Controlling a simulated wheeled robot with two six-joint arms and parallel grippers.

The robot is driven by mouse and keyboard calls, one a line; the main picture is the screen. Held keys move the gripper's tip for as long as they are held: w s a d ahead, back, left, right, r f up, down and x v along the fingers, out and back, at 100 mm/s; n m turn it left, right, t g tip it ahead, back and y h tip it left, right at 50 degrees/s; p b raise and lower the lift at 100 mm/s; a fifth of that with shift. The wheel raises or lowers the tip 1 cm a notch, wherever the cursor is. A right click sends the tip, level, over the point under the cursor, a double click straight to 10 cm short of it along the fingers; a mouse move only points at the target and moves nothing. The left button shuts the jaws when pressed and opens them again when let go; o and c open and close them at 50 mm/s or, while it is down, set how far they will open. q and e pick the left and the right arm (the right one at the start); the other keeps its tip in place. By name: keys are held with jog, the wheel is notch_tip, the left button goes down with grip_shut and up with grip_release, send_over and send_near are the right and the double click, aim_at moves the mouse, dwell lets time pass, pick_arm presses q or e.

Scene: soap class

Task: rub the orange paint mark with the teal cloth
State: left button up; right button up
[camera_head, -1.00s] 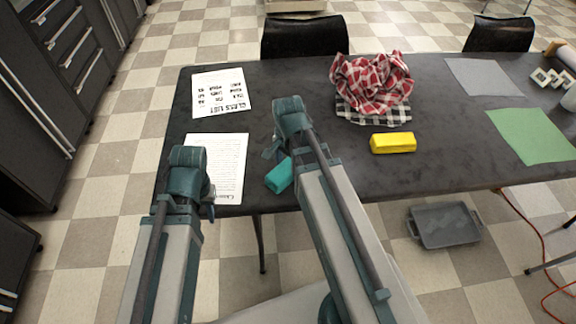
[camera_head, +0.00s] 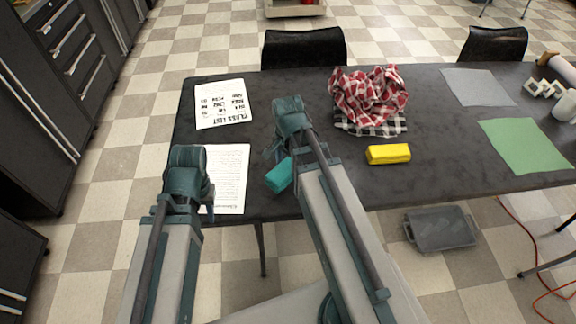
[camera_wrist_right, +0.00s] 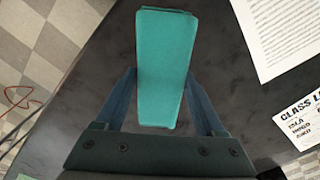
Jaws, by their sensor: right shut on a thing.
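The teal cloth (camera_head: 279,176), a folded block, is held by my right gripper (camera_head: 277,152) over the table's near edge region. In the right wrist view the teal cloth (camera_wrist_right: 166,62) sits between the two fingers of the right gripper (camera_wrist_right: 162,85). My left gripper (camera_head: 208,197) is mostly hidden behind its own arm, near the lower printed sheet; its fingers do not show clearly. I see no orange paint mark in either view; the arms cover part of the table.
The dark table (camera_head: 310,90) also bears two printed sheets (camera_head: 222,103), a red checked cloth (camera_head: 368,95) on a black-and-white one, a yellow block (camera_head: 388,153), a grey sheet (camera_head: 478,87) and a green sheet (camera_head: 524,146). Chairs (camera_head: 303,48) stand behind. A grey tray (camera_head: 440,229) lies on the floor.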

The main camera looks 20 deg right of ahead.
jog(key=shift+r+p, duration=1.55)
jog(key=shift+r, duration=0.05)
jog(key=shift+f, duration=0.1)
